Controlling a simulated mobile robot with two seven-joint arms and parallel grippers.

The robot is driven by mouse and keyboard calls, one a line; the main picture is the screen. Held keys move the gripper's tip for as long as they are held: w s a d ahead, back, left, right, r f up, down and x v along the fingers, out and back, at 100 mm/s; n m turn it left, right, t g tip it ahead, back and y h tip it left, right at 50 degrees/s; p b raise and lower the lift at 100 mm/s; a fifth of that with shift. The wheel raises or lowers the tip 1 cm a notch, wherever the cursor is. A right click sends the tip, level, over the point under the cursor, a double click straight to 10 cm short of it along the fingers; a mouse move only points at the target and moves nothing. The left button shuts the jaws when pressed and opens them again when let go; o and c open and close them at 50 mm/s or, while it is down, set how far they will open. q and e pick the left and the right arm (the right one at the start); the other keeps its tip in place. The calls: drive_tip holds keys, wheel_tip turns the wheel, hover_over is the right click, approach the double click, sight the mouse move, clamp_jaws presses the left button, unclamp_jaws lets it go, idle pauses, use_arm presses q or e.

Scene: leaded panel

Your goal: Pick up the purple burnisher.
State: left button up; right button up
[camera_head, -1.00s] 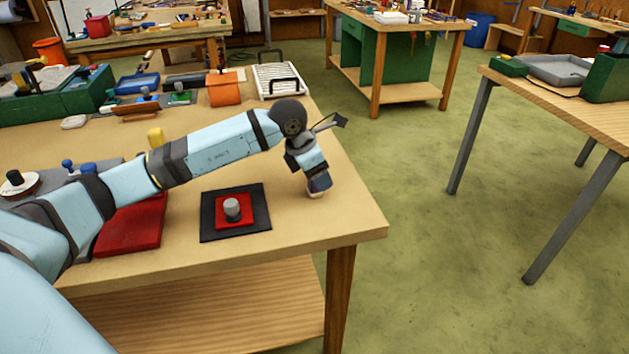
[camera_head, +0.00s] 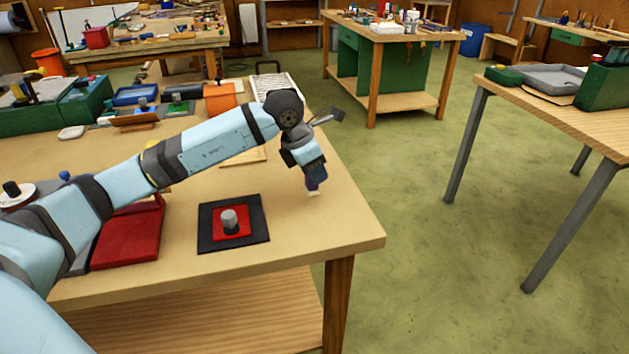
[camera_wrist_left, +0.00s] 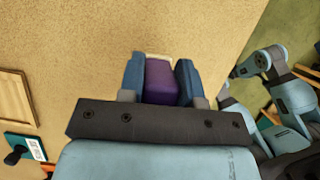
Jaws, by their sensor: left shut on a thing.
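The purple burnisher (camera_wrist_left: 160,82) sits between the two blue fingers of my left gripper (camera_wrist_left: 159,80) in the left wrist view, with a pale end showing past the fingertips. The left gripper is shut on it. In the head view the left gripper (camera_head: 315,178) points down near the right edge of the workbench, and a bit of the purple burnisher (camera_head: 313,186) shows below it with its pale tip (camera_head: 314,194). Whether the tip touches the tabletop is hard to tell. My right gripper does not show in the head view.
A black mat with a red square (camera_head: 249,232) and a grey knob (camera_head: 229,220) lies left of the gripper. A red tray (camera_head: 128,238) is farther left. An orange block (camera_head: 219,98) and a white rack (camera_head: 277,88) stand behind. The bench's front right corner is clear.

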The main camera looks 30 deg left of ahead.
use_arm(q)
wheel_tip(320, 180, up, 16)
drive_tip(key=p, duration=0.1)
